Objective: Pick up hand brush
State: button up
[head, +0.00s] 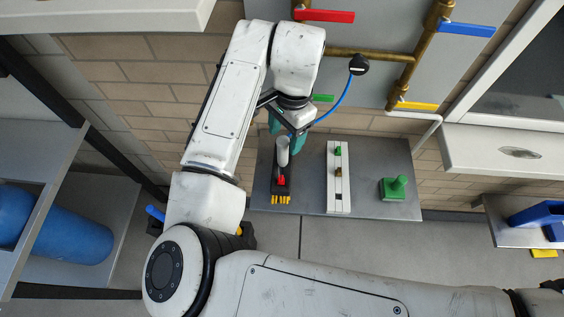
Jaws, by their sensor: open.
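My gripper (287,136) with teal fingers is open at the back left of the grey shelf (365,205), above and behind a dark block. This dark block (275,186) has a red part on top and a row of yellow bits along its front edge. A grey cylinder (283,152) stands upright at its back, close to the fingers; whether they touch it I cannot tell. A green piece (397,189) with a square base and an upright knob stands at the shelf's right. I cannot tell for certain which thing is the hand brush.
A white rail (338,190) with small green and brown parts lies mid-shelf. A blue hose (338,105) with a black knob hangs near my gripper. Blue cylinders (65,230) lie at left.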

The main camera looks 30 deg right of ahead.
aim_at(282, 149)
jog(key=shift+s+a+f+p, duration=0.15)
jog(key=shift+f+p, duration=0.1)
jog(key=shift+f, duration=0.7)
jog(key=shift+w+a+f+p, duration=0.1)
jog(key=shift+a+f+p, duration=0.15)
jog(key=shift+f, duration=0.65)
jog(key=shift+s+a+f+p, duration=0.1)
jog(key=shift+f+p, duration=0.15)
jog(key=shift+f, duration=0.7)
grip_shut()
jog(key=shift+r, duration=0.1)
